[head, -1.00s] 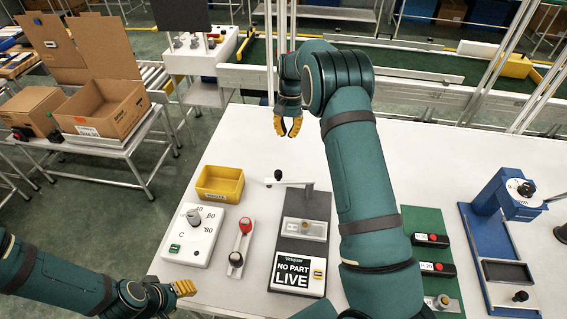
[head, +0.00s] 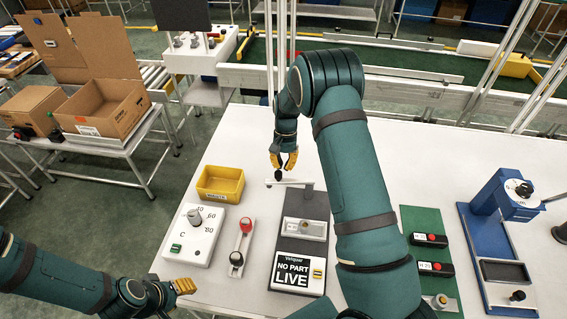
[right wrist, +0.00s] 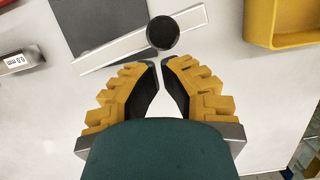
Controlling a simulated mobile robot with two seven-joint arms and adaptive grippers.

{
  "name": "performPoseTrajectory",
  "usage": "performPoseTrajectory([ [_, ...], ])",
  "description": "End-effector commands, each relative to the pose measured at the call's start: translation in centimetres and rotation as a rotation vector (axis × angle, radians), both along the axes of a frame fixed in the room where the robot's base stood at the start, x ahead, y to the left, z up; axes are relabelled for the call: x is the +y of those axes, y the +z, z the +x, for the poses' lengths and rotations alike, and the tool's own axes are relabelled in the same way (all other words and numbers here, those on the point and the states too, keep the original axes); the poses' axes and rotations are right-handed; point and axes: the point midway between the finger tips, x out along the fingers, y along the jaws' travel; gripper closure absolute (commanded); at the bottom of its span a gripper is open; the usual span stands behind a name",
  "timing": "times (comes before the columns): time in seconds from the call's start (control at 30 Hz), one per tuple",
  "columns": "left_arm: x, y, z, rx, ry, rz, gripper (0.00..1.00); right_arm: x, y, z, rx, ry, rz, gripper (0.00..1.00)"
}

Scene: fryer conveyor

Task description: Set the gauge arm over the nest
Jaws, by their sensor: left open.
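The gauge arm (head: 294,183) is a pale flat bar with a black round knob (head: 279,174) at its left end. It reaches left from the dark gauge base (head: 316,205), away from the nest. I take the nest to be the small metal block (head: 305,227) on that base. My left gripper (head: 184,287) is open and empty at the table's front left.
A yellow bin (head: 220,184), a white dial box (head: 193,234) and a red-knobbed lever (head: 242,246) stand left of the base. A sign (head: 297,273) reads "NO PART LIVE". A green panel (head: 427,220) and blue stand (head: 495,235) are at right.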

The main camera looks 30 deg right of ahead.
Motion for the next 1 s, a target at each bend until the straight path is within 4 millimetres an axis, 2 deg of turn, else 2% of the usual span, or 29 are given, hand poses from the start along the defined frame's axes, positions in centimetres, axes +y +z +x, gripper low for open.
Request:
performPoseTrajectory([
  [0.37,0.0,-0.03,0.01,0.0,0.0,0.0,0.53,0.1,0.0,-0.05,0.0,0.01,0.0,1.0],
  [1.0,-0.01,-0.26,0.03,0.0,0.0,0.0,0.53,0.9,0.0,-0.78,0.001,0.126,0.001,1.0],
])
